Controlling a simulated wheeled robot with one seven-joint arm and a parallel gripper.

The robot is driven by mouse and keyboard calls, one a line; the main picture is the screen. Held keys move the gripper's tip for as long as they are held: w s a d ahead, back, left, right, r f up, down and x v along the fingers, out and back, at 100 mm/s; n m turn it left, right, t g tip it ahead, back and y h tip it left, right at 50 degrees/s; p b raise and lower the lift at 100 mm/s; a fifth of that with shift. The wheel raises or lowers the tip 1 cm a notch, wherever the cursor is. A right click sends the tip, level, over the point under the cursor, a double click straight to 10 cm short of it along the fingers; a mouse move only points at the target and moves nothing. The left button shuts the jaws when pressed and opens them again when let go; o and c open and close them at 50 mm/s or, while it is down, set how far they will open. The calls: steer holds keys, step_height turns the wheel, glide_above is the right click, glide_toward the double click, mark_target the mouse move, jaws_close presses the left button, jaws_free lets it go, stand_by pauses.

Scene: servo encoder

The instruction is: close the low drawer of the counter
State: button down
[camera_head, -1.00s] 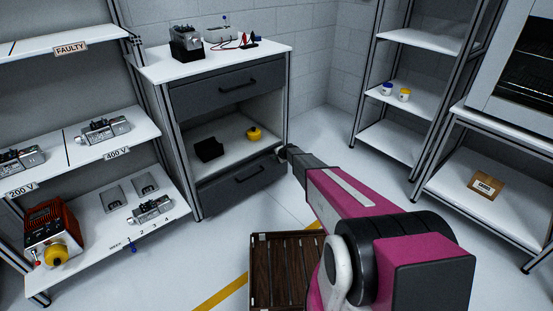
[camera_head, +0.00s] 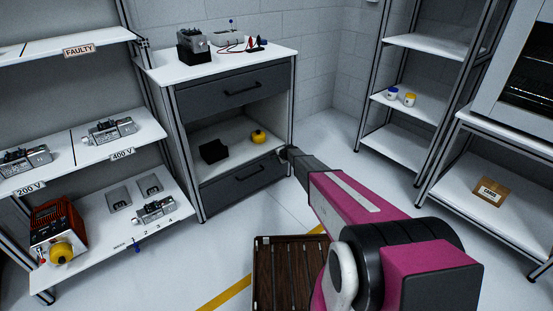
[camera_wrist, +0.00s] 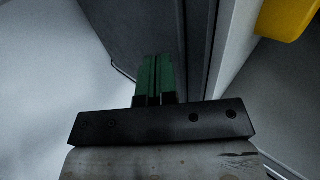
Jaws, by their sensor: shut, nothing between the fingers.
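The counter (camera_head: 222,58) has a white top, a dark upper drawer (camera_head: 225,98), an open shelf and a dark low drawer (camera_head: 225,193) with a black bar handle. The low drawer's front looks about flush with the counter frame; any small gap is too fine to tell. My gripper (camera_head: 283,153) is at the right end of the low drawer's front, near its top edge. In the wrist view my gripper (camera_wrist: 154,75) has its green fingers together and empty, close against the dark drawer front (camera_wrist: 150,30). Contact there cannot be told.
A black box (camera_head: 213,151) and a yellow round thing (camera_head: 258,136) are on the counter's open shelf. A wooden slatted crate (camera_head: 290,240) stands on the floor before the counter. Shelving (camera_head: 180,212) stands left and another rack (camera_head: 425,42) right.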

steer(key=s+d+f+v, duration=0.1)
steer(key=v, duration=1.1)
steer(key=s+d+r+n+g+h, duration=0.2)
steer(key=s+r, duration=0.5)
steer(key=s, duration=0.9)
steer(key=s+d+r+n+g+h, duration=0.1)
steer(key=s+d+r+n+g, duration=0.2)
steer(key=s, duration=1.3)
steer(key=s+d+r+n+g+h, duration=0.2)
steer(key=s+r+n, duration=0.3)
steer(key=s+r, duration=0.7)
steer(key=s, duration=0.4)
steer(key=shift+s+d+r+n+g+h, duration=0.2)
steer(key=shift+n+g+h, duration=0.1)
steer(key=shift+n, duration=0.1)
